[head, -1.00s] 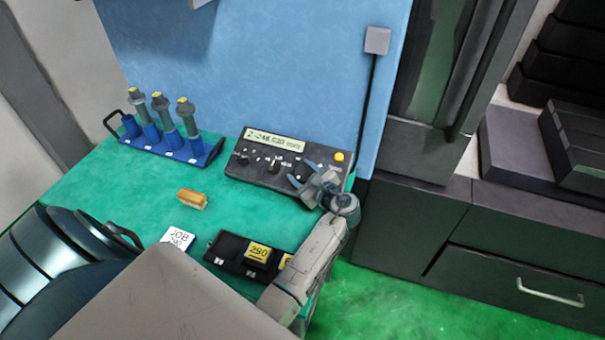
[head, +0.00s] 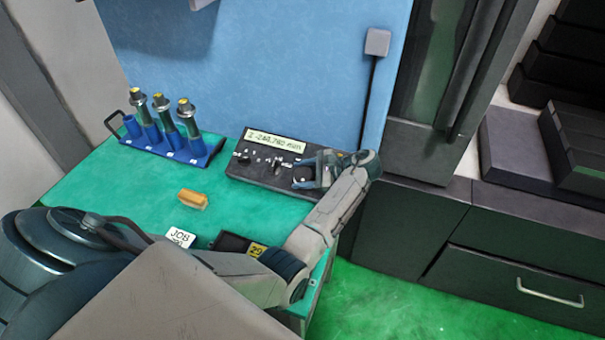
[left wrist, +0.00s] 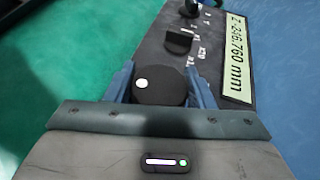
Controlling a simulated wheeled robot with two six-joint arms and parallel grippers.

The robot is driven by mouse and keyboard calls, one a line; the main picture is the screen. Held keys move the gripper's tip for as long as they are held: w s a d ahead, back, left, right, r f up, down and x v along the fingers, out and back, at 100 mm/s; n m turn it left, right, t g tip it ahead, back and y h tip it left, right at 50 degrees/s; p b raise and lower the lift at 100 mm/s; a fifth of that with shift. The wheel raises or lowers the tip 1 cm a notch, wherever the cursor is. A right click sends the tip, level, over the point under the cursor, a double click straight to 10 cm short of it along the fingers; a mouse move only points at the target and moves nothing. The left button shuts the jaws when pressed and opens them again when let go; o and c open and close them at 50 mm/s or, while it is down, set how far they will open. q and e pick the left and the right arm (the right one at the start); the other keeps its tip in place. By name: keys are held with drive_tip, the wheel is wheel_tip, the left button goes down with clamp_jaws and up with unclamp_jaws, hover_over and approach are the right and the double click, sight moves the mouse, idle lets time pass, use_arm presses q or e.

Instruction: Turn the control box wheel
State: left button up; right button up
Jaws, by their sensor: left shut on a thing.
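The dark control box (head: 255,176) stands at the back of the green table, with a lit display (head: 276,141) along its top. Its round black wheel (left wrist: 160,88), with a white dot, shows between the blue fingers in the left wrist view. My left gripper (head: 306,172) reaches in over the right end of the box and is shut on the wheel, one finger at each side. In the left wrist view the display (left wrist: 237,60) reads about Z -246,760 mm. The gripper hides the box's right part in the head view. My right gripper is not in view.
A blue rack (head: 188,152) with several cylindrical holders stands at the back left. A tan block (head: 193,199), a white JOB card (head: 180,237) and a black tray (head: 232,243), partly behind my arm, are on the table. The left middle is clear.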

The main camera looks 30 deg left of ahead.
sight(304, 174)
use_arm(q)
drive_tip(key=shift+n+g+h, duration=0.3)
idle(0.4)
drive_tip(key=o, duration=0.9)
drive_tip(key=shift+o, duration=0.2)
drive_tip(key=shift+w+d+r, duration=0.1)
drive_tip(key=shift+w+d, duration=0.05)
drive_tip(key=shift+d, duration=0.15)
drive_tip(key=v, duration=0.5)
drive_tip(key=shift+r, duration=0.1)
drive_tip(key=p+v, duration=0.3)
drive_tip(key=v, duration=0.1)
drive_tip(key=shift+a+r, duration=0.1)
drive_tip(key=shift+r, duration=0.05)
drive_tip(key=shift+d+r, duration=0.1)
drive_tip(key=shift+d, duration=0.45)
